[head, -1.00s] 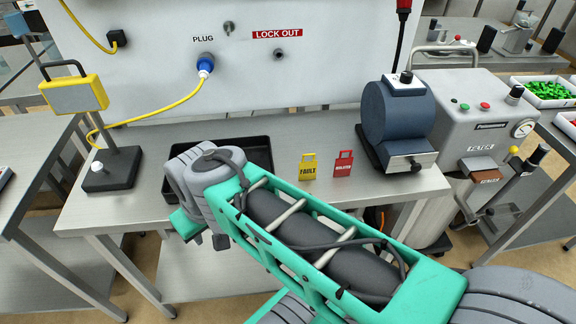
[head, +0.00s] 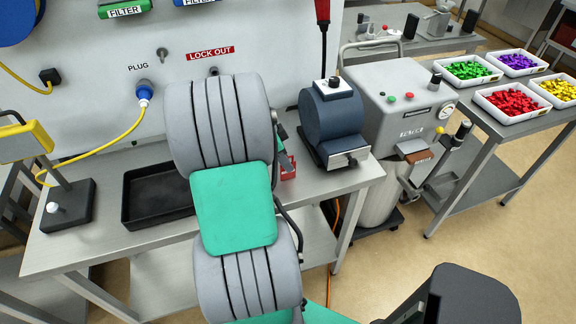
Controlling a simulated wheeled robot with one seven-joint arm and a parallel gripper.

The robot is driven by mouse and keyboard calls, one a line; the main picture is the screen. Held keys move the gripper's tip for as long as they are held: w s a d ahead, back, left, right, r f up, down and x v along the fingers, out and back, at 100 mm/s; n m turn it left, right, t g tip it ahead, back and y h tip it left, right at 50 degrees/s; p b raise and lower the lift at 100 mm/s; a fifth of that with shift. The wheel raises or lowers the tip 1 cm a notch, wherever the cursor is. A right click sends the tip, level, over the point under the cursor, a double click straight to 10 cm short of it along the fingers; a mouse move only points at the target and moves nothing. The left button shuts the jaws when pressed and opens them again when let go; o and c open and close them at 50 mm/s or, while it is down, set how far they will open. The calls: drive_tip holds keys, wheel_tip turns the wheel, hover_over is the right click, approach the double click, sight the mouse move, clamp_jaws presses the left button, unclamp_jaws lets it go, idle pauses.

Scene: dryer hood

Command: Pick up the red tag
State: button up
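The red tag (head: 289,168) is on the metal bench, left of the blue-grey motor-like unit. Only part of it shows beside my arm. My arm's large grey joints and green link stand in front of that part of the bench. A small bit of what looks like my gripper (head: 281,155) shows at the arm's right edge, against or just in front of the red tag. Its fingers are mostly hidden, so I cannot tell whether they touch or hold the tag. The yellow tag seen earlier is hidden behind my arm.
A black tray (head: 150,212) lies on the bench (head: 100,235) left of my arm. The blue-grey unit (head: 331,122) stands close on the right. A yellow box on a stand (head: 68,206) is at the far left. The panel (head: 110,95) rises behind.

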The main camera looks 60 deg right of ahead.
drive_tip(key=p+x, duration=0.2)
drive_tip(key=x, duration=0.4)
drive_tip(key=shift+w, duration=0.15)
clamp_jaws()
